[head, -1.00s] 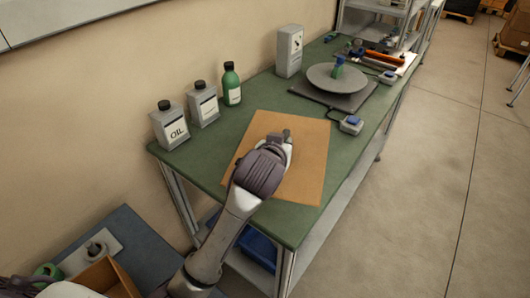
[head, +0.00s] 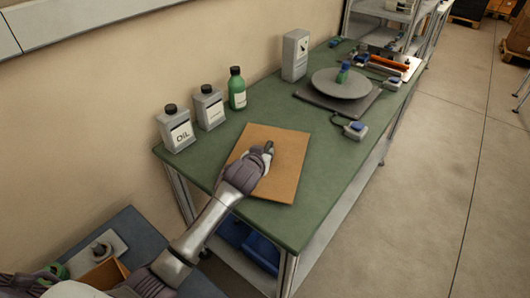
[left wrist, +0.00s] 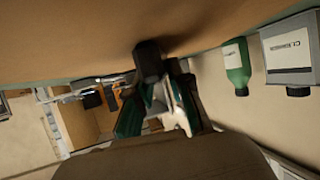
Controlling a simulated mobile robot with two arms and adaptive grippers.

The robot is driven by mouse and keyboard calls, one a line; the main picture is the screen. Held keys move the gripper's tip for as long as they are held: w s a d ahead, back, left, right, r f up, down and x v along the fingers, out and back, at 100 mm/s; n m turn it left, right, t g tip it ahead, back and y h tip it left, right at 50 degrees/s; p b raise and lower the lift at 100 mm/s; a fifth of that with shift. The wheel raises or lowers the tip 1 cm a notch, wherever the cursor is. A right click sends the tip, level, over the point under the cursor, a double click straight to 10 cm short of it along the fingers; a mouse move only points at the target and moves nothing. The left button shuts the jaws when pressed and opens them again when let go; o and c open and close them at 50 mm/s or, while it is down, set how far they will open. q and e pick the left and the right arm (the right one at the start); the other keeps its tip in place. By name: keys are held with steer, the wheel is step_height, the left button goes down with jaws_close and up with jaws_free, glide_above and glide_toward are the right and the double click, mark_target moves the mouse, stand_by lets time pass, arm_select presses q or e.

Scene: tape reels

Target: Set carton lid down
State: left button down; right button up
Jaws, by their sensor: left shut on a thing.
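The carton lid (head: 285,172) is a flat orange-brown panel over the front half of the green workbench (head: 215,158). It lies about level, close above or on the bench top; I cannot tell whether it touches. My left gripper (head: 268,149) is shut on the lid near its middle, with the arm reaching in from the lower left. In the left wrist view the gripper (left wrist: 150,70) is against a brown surface, and its grip is hard to make out. My right gripper is not in view.
A grey oil can (head: 176,130), a second grey can (head: 209,107) and a green bottle (head: 237,90) stand along the wall. An open brown box (head: 105,275) is at lower left.

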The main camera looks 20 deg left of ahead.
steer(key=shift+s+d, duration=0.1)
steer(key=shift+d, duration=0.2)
arm_select(q)
steer(key=c, duration=1.1)
jaws_free()
steer(key=shift+o, duration=0.2)
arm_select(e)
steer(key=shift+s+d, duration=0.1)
arm_select(q)
steer(key=shift+s+r, duration=0.1)
steer(key=v, duration=1.1)
steer(key=shift+s+r, duration=0.2)
steer(key=shift+s, duration=0.15)
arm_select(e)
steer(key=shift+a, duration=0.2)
